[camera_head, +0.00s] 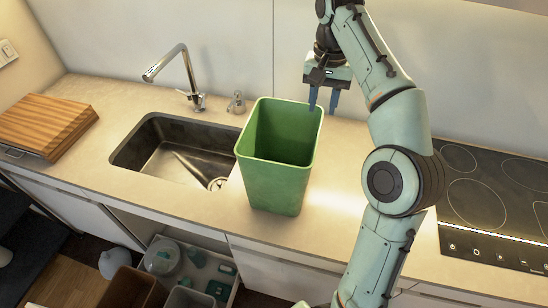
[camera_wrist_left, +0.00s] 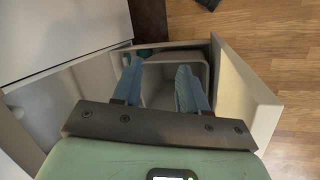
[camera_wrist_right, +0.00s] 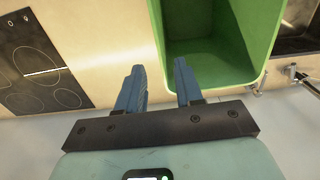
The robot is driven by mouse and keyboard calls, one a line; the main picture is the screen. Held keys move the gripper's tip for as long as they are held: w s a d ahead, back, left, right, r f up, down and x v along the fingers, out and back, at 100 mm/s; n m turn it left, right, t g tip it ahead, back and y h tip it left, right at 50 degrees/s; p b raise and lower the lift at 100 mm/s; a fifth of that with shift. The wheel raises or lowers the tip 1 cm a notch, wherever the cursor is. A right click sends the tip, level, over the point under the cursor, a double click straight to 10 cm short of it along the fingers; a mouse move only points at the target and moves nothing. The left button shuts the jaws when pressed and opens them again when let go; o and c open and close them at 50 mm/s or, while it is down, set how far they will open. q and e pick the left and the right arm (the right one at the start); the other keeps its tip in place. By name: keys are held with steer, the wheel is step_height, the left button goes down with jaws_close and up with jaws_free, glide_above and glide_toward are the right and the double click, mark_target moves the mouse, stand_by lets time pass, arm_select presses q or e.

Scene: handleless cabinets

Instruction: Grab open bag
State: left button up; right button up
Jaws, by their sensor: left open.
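No bag can be made out in any view. A green bin (camera_head: 275,180) stands upright on the counter, open at the top, with no contents visible. My right gripper (camera_head: 324,101) is open at the bin's back right corner. In the right wrist view, its fingers (camera_wrist_right: 158,78) are apart, one over the bin's edge (camera_wrist_right: 160,50) and the other outside it; contact cannot be told. My left gripper (camera_wrist_left: 158,80) is open and empty above the open drawer (camera_wrist_left: 250,95), over a light bin (camera_wrist_left: 160,75). It is not visible in the head view.
A sink (camera_head: 175,155) with a tap (camera_head: 185,75) is left of the green bin. A wooden board (camera_head: 45,122) lies at the far left. A hob (camera_head: 495,195) is at the right. The open drawer below the counter holds a brown bin (camera_head: 130,290) and several small items.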

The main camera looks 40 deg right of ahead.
steer(key=f, duration=0.7)
steer(key=shift+s, duration=0.2)
steer(key=shift+s+a+f, duration=0.1)
steer(key=shift+a+f, duration=0.1)
steer(key=shift+f, duration=1.2)
steer(key=shift+a+f, duration=0.15)
steer(key=shift+f, duration=1.2)
jaws_close()
